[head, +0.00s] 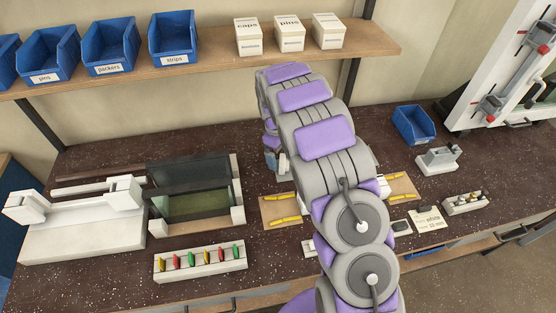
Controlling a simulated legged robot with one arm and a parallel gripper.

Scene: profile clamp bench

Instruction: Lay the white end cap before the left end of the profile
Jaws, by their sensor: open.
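My arm fills the middle of the head view and hides much of the bench behind it. Part of my gripper (282,164) shows low at the arm's left edge, above the bench; its fingertips are mostly hidden. It is open, and I see nothing held in it. I cannot make out the profile or the white end cap; the space behind my arm is hidden. A small white piece (308,247) peeks out at the arm's left edge, too covered to name. A card (428,219) with the word "white" lies right of my arm.
Tan boards with yellow strips lie left (268,213) and right (403,183) of my arm. A white fixture (70,240), a dark-lidded box (190,228) and a rack of coloured pieces (200,262) stand left. A blue bin (414,125) and a grey-white block (438,160) stand right.

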